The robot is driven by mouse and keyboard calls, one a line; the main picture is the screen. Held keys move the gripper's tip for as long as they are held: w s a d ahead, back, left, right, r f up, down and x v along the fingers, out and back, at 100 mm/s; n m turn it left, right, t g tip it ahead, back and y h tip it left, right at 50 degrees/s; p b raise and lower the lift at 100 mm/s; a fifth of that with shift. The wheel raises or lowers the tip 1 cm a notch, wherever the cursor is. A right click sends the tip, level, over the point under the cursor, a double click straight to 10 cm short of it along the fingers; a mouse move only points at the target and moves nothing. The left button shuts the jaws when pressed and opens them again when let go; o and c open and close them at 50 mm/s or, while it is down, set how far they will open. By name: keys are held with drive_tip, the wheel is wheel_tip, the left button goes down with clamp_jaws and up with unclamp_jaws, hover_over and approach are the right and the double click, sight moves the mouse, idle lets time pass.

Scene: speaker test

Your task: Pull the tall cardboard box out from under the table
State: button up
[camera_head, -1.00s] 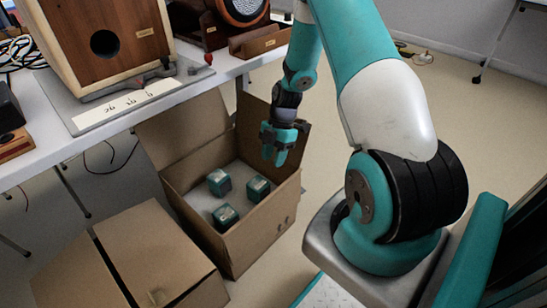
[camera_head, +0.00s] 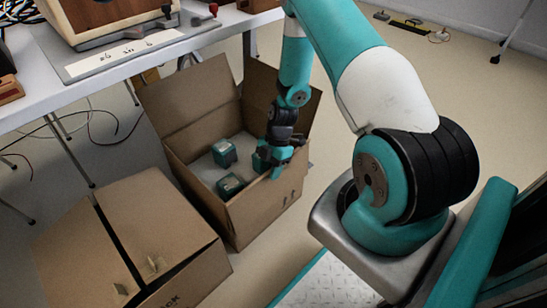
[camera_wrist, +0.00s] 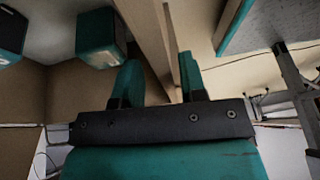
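The tall cardboard box (camera_head: 262,212) stands open on the floor by the table (camera_head: 60,85), flaps raised, with several teal-and-dark blocks (camera_head: 224,153) inside. My gripper (camera_head: 277,162) is at the box's right-hand rim, pointing down. In the wrist view, my gripper's teal fingers (camera_wrist: 160,75) are apart, one on each side of a cardboard wall (camera_wrist: 150,30). The blocks (camera_wrist: 98,38) show on the left, inside the box. A gap shows by the left finger; firm contact with the cardboard is not visible.
A closed, lower cardboard box (camera_head: 150,225) stands to the left, close to the open one. Table legs and loose cables (camera_head: 110,135) are behind on the left. A wooden speaker (camera_head: 105,18) sits on the table.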

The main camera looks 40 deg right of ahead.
drive_tip(key=shift+x, duration=1.15)
clamp_jaws()
idle(0.6)
